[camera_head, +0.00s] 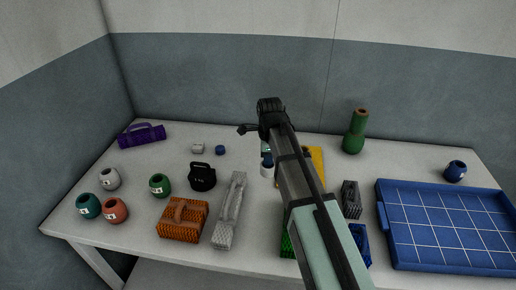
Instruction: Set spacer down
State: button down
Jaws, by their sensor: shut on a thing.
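My dark arm with a pale green link reaches from the lower right to the middle of the table. It hides my gripper and whatever is in it. I cannot pick out a spacer with certainty. A small blue round piece (220,150) and a small pale grey block (197,148) lie on the table left of my arm. A white and blue thing (267,168) shows partly beside my arm, and I cannot tell what it is.
A blue gridded tray (384,215) fills the right side. Left are several jars, a black kettlebell (202,178), orange basket (183,221), grey handled block (230,212) and purple roll (142,135).

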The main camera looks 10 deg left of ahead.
jog(key=r+m, duration=0.1)
send_over(257, 139)
jog(key=shift+d+f, duration=0.1)
jog(key=shift+f, duration=4.95)
jog(key=c, duration=1.6)
grip_release()
jog(key=shift+f, duration=0.15)
jog(key=o, duration=0.4)
jog(key=shift+o, duration=0.2)
notch_tip(257, 139, up, 12)
jog(key=shift+r, duration=0.2)
